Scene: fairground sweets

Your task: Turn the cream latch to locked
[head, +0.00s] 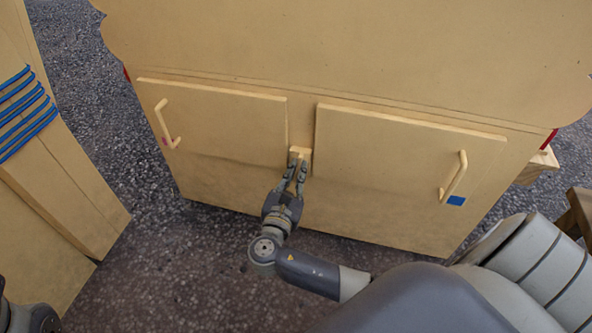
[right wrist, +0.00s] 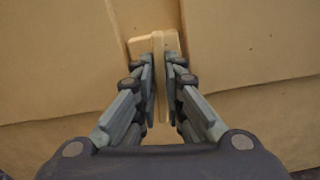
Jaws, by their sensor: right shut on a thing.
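The cream latch (head: 300,152) sits on the front of the wooden cabinet, between the two doors. In the right wrist view the latch (right wrist: 157,42) shows as a small plate with a narrow upright piece between my fingers. My right gripper (head: 298,176) reaches it from below in the head view. The gripper (right wrist: 163,75) is shut on the latch's upright piece, whose lower part is partly hidden by the fingers. Only a dark part of another piece of mine shows at the lower left corner of the head view; the left gripper's fingers do not show.
The left door (head: 225,115) and right door (head: 395,160) look closed, each with a cream handle, left (head: 165,125) and right (head: 455,178). Another wooden unit (head: 50,150) with blue strips stands at left. Speckled floor (head: 170,270) lies in front.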

